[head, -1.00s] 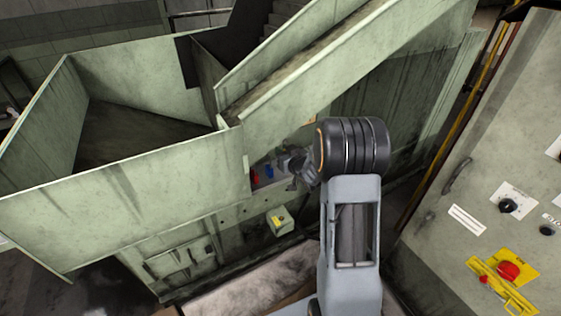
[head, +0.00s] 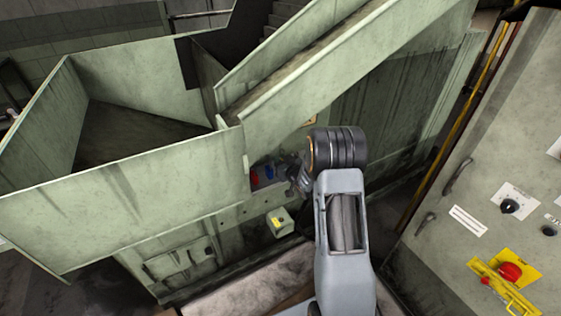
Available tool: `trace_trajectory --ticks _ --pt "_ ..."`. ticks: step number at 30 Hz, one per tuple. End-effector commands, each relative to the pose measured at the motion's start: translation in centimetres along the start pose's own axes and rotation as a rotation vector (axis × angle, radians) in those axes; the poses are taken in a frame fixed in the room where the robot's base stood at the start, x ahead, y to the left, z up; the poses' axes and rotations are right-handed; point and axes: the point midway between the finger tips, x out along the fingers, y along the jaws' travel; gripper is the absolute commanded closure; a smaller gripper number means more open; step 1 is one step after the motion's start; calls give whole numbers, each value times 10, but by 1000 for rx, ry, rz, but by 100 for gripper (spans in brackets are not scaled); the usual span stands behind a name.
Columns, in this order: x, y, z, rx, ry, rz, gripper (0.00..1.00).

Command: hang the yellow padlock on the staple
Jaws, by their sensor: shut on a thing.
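My gripper (head: 293,176) is small and dark in the head view, beside a recess in the green machine's side and left of my black wrist joint. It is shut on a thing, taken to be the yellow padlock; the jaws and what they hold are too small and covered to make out. A red thing (head: 255,175) and a blue thing (head: 269,172) are in the recess just left of my gripper; they may be padlocks. I cannot make out the staple.
A small pale box (head: 280,222) with a yellow patch juts from the machine below my gripper. The large green hopper (head: 120,215) is at left, with a sloping chute (head: 300,85) above. A control cabinet (head: 480,160) with a red button (head: 510,271) stands at right.

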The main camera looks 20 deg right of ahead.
Motion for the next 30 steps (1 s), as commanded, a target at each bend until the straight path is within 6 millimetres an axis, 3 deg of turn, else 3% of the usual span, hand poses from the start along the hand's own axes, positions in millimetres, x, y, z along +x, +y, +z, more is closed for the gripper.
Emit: trace_trajectory --ticks 8,9,16,28,30 --pt "1 0 6 0 0 0 100" --pt "0 0 4 0 0 0 75" --pt "0 0 4 1 -1 0 54" --pt "0 0 0 1 -2 -1 54" --pt "-12 1 4 2 -2 2 54"
